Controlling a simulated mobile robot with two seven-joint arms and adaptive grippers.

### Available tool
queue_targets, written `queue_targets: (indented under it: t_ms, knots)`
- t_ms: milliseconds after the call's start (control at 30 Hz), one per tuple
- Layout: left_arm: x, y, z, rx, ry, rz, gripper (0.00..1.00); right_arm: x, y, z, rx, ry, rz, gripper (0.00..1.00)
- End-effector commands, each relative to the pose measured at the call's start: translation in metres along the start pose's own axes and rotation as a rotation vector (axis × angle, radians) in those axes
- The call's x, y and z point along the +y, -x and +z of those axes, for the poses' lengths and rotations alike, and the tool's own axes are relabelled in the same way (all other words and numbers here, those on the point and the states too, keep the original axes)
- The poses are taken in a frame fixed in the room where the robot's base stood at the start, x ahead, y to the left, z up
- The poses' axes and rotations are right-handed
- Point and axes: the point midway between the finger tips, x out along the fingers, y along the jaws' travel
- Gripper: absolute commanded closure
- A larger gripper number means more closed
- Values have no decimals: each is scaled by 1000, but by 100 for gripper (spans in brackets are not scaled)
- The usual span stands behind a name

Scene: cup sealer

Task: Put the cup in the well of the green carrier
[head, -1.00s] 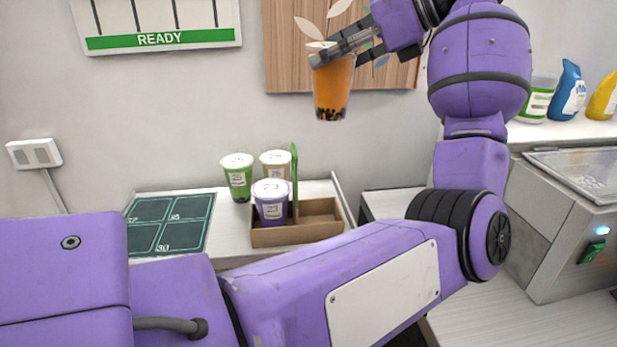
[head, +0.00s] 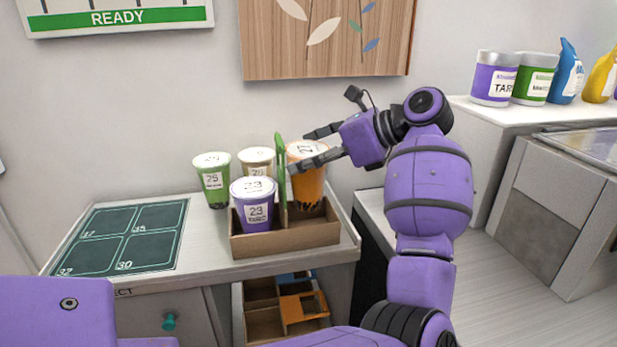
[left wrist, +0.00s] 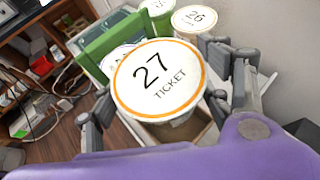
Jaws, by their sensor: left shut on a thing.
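The orange cup (head: 308,190) has dark pearls at its bottom and a white lid marked 27. My left gripper (head: 312,149) is shut on it near the lid, with one finger on each side. The carrier (head: 285,244) is a brown open box with a green upright handle (head: 281,180). The orange cup is upright over the right well, just right of the handle, its base near rim level; I cannot tell whether it touches the bottom. A purple cup marked 23 (head: 255,210) stands in the left well. In the left wrist view, lid 27 (left wrist: 160,78) covers most of the well.
A green cup (head: 212,180) and a brownish cup (head: 256,162) stand behind the carrier. A dark numbered mat (head: 125,237) lies free on the left. A shelf below holds more carriers (head: 300,305). Tubs and bottles stand on the right counter.

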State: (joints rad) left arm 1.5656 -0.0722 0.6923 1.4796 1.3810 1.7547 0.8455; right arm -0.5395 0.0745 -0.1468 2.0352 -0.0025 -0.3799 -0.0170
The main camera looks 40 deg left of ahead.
Motion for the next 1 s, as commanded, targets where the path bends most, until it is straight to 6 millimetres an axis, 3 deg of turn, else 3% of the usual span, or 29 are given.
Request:
queue_targets:
  t_ms: [333,1000]
  knots:
    - [0,-17,-31,-2,2,0,74,0,5,6,-14,-4,0,60]
    - [0,-24,-44,-2,1,-1,74,-3,-2,10,-15,-2,-3,60]
